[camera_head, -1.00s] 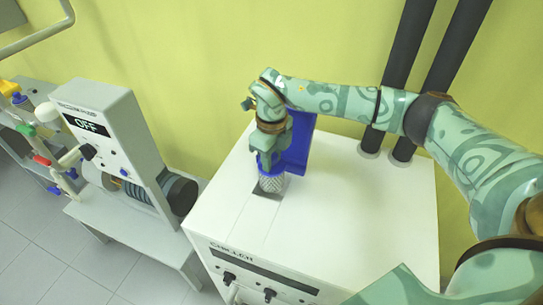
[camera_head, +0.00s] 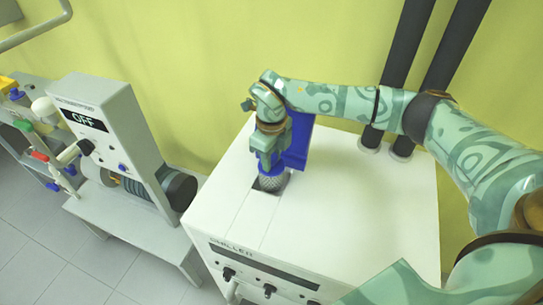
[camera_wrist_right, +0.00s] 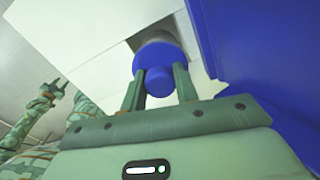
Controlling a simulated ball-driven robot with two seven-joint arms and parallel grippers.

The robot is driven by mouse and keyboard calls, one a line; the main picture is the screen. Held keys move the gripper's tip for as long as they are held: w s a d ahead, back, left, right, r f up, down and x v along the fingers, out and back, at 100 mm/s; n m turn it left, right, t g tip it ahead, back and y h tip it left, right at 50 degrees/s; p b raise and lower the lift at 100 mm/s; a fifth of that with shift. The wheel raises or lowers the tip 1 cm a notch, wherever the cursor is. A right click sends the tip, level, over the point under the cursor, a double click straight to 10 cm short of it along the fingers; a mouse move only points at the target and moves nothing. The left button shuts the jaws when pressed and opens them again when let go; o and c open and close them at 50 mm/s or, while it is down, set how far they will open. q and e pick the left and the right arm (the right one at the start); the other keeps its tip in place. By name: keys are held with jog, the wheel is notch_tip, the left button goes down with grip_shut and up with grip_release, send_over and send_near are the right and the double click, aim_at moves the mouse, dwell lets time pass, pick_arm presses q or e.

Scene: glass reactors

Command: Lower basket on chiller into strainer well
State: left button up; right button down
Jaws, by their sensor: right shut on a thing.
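The basket (camera_head: 271,183) is a grey mesh cylinder with a blue top. It is upright over the dark square opening of the strainer well (camera_head: 257,186) in the top of the white chiller (camera_head: 350,210). I cannot tell whether its lower end is inside the opening. My right gripper (camera_head: 267,158) is above it, shut on its blue knob, which shows between the fingers (camera_wrist_right: 159,90) in the right wrist view. The blue cap (camera_wrist_right: 158,58) hides most of the mesh there. My left gripper (camera_wrist_right: 53,90) shows small at the left of that view, fingers apart and empty.
A blue upright block (camera_head: 299,140) stands close behind my right gripper. Two dark pipes (camera_head: 405,75) rise at the chiller's back. A grey device reading OFF (camera_head: 105,130) stands on a bench to the left. The chiller's top right is clear.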

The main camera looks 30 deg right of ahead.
aim_at(271, 174)
jog(key=shift+f+b, duration=0.6)
jog(key=shift+f, duration=1.1)
jog(key=shift+f, duration=0.15)
jog(key=shift+f+b, duration=0.5)
jog(key=shift+f, duration=0.85)
jog(key=shift+f, duration=0.1)
jog(key=shift+f+b, duration=0.35)
jog(key=shift+f, duration=0.4)
jog(key=c, duration=1)
grip_release()
